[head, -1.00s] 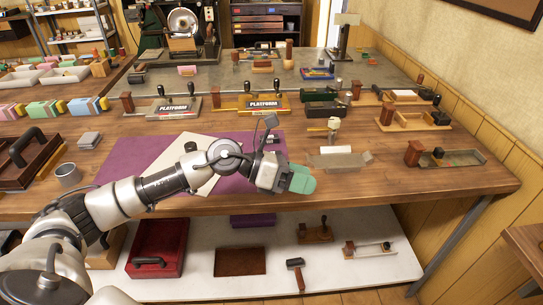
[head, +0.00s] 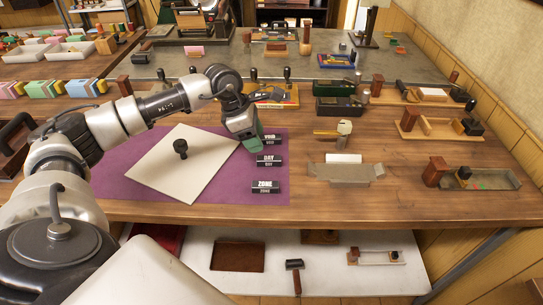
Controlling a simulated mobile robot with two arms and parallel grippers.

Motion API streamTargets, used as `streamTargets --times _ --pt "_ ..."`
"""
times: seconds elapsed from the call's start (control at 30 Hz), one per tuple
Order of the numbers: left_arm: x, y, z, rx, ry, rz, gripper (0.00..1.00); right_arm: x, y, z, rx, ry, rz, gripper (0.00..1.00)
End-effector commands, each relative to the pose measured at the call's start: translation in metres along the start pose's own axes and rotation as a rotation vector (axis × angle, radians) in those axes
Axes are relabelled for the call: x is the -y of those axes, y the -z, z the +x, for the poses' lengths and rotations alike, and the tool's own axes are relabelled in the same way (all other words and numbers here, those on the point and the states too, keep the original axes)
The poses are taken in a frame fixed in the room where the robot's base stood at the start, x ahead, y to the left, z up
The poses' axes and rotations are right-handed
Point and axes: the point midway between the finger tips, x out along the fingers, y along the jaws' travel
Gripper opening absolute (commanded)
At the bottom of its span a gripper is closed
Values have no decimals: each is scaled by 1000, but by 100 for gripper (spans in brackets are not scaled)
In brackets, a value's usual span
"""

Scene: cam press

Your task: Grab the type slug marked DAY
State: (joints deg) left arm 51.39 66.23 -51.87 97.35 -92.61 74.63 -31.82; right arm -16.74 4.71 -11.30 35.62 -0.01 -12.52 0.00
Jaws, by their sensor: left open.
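The type slug marked DAY (head: 269,161) is a small black block with white letters. It lies on the purple mat (head: 215,199), in a column between the slug marked VOID (head: 272,140) above and the slug marked ZONE (head: 266,187) below. My left gripper (head: 252,145), with green fingertips, points down just above and left of DAY, beside VOID. It is open, with no slug seen in it; the exact gap between its fingers is hard to see. My right gripper is not in view.
A cream sheet (head: 184,165) with a black knob (head: 180,148) on it lies left of the slugs. A grey tray (head: 345,172) and a wooden-handled tool (head: 334,131) lie to the right. Bare tabletop lies between mat and tray.

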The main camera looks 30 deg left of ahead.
Motion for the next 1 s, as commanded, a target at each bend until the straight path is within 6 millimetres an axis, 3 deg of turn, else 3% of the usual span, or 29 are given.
streamTargets --times 0.1,0.2,0.53,0.87,1.0 --pt "0 -1 14 1 1 1 55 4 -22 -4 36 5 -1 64" --pt "1 -1 21 2 1 0 55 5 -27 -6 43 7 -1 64" --pt "5 -4 64 3 2 0 55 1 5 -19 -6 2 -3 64" --pt "4 -3 73 3 -1 1 55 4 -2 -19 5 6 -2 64" --pt "4 -3 72 3 -1 1 35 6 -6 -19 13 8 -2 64"
